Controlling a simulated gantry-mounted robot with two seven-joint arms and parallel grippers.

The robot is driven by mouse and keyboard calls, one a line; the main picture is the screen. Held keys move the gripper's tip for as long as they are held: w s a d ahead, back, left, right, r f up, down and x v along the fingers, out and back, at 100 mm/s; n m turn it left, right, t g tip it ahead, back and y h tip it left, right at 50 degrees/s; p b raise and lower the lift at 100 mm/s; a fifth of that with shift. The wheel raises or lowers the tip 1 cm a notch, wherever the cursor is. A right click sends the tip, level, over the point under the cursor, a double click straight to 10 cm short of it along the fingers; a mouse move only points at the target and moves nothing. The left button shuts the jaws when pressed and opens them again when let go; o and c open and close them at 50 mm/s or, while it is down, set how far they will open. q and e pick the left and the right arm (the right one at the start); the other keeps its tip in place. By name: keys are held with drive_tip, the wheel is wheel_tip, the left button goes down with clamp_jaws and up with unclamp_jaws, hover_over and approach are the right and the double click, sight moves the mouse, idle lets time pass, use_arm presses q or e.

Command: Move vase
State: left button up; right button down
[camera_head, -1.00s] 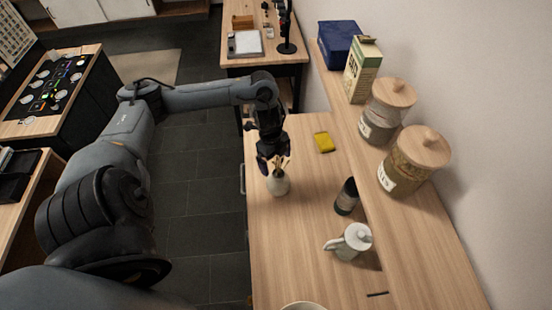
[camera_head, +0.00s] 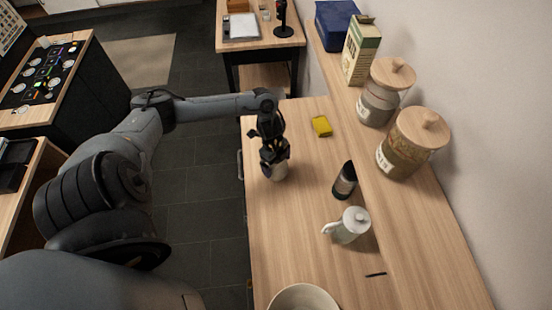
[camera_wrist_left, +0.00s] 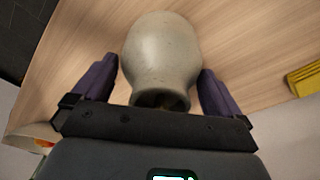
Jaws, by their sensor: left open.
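The vase (camera_head: 280,172) is a small pale stoneware vessel standing on the wooden counter near its left edge. In the head view my left gripper (camera_head: 275,160) is over it and hides most of it, including the twigs in its mouth. In the left wrist view the vase (camera_wrist_left: 160,55) is large, with its neck toward the gripper. The two purple fingers of the left gripper (camera_wrist_left: 158,88) stand apart on either side of it, with the right finger very close to its side. The gripper is open. My right gripper is not in view.
A yellow sponge (camera_head: 321,126) lies behind the vase. A dark bottle (camera_head: 344,181), a pale jug (camera_head: 350,226) and a white bowl (camera_head: 303,298) stand to the right and in front. Jars (camera_head: 413,144) and a carton (camera_head: 360,52) line the raised shelf. The counter's front middle is clear.

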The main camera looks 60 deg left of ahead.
use_arm(q)
drive_tip(key=shift+c, duration=0.5)
drive_tip(key=c, duration=1.2)
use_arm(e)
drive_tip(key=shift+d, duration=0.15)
